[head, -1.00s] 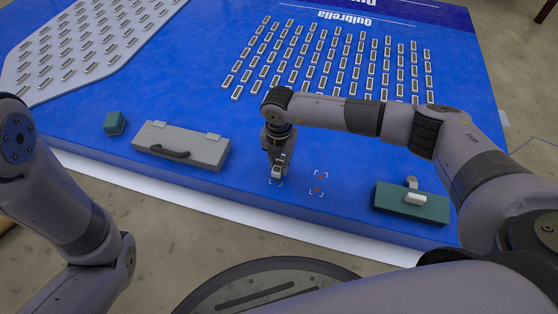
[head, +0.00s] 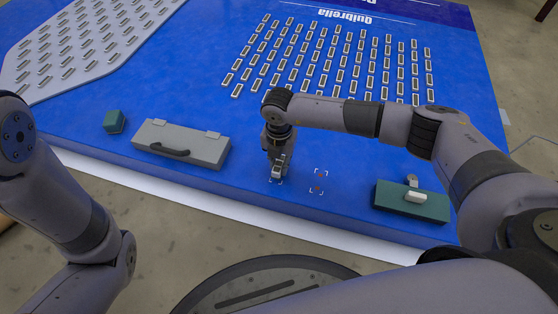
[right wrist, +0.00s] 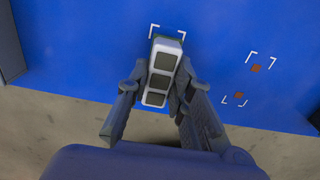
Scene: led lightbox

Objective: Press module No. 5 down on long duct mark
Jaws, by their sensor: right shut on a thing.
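My right gripper (head: 277,166) is near the front edge of the blue board (head: 210,110), shut on a white LED module (head: 276,173). In the right wrist view the module (right wrist: 163,65) shows several dark square windows between the two fingers (right wrist: 155,95). It lies over a white corner-bracket mark (right wrist: 152,30) and is slightly tilted against it. Whether the module touches the board cannot be told. A second bracket mark (head: 318,182) with two reddish-brown patches is bare, to the right; it also shows in the right wrist view (right wrist: 248,80). My left gripper is out of view.
A grey case with a handle (head: 182,145) and a small teal block (head: 115,122) lie to the left. A teal block with a white piece (head: 411,202) lies at right. Rows of modules (head: 335,60) fill the back. A light panel (head: 85,40) is at far left.

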